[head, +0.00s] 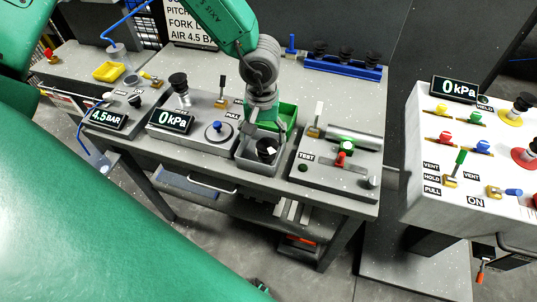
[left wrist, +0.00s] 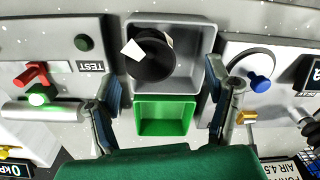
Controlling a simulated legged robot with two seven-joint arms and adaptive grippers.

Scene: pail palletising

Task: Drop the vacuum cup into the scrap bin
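A black vacuum cup (head: 266,148) lies inside a grey open bin (head: 257,166), which looks like the scrap bin. The left wrist view shows the cup (left wrist: 152,62) as a dark round shape with pale scraps or tags beside it, inside the grey bin's walls (left wrist: 198,75). My left gripper (head: 262,112) hangs above the bin, apart from the cup. In the left wrist view its two fingers (left wrist: 163,85) are spread wide with nothing between them. My right gripper is not in view.
A green bin (left wrist: 165,117) adjoins the grey one. A TEST panel (head: 330,170) with levers stands to the right, and a 0 kPa panel (head: 195,135) to the left. A white valve console (head: 420,150) is at the far right. A blue rack (head: 340,68) stands behind.

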